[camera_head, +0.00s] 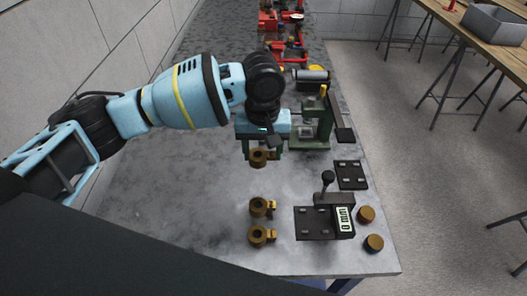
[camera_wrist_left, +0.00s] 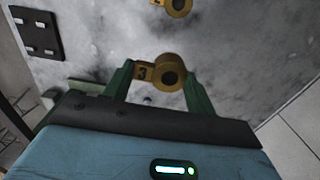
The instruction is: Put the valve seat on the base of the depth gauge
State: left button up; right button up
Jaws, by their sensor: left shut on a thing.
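My left gripper (camera_head: 260,150) is shut on a brass ring-shaped valve seat (camera_head: 258,158) with a side tab. In the left wrist view the valve seat (camera_wrist_left: 171,72) sits between the green fingers (camera_wrist_left: 160,80), its tab marked 3. It appears held above the grey table, beyond two similar brass pieces (camera_head: 262,207) (camera_head: 261,235). The depth gauge (camera_head: 342,219) appears to be the black device with a numeric display and a knobbed lever. Its flat black base (camera_head: 314,223) is bare, to the lower right of my gripper. My right gripper is not in view.
Two round brass pieces (camera_head: 366,214) (camera_head: 374,243) stand right of the gauge. A black plate (camera_head: 351,175) lies behind it. A green fixture (camera_head: 318,125) stands close right of my left gripper. Red parts (camera_head: 285,50) are farther back. The table's left side is clear.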

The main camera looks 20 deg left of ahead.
pick_arm(q)
jog(key=s+a+r+m, duration=0.3)
jog(key=s+a+r, duration=0.2)
jog(key=a, duration=0.3)
jog(key=s+f, duration=0.4)
jog(key=f, duration=0.1)
jog(key=shift+a+f, duration=0.15)
jog(key=shift+f, duration=0.05)
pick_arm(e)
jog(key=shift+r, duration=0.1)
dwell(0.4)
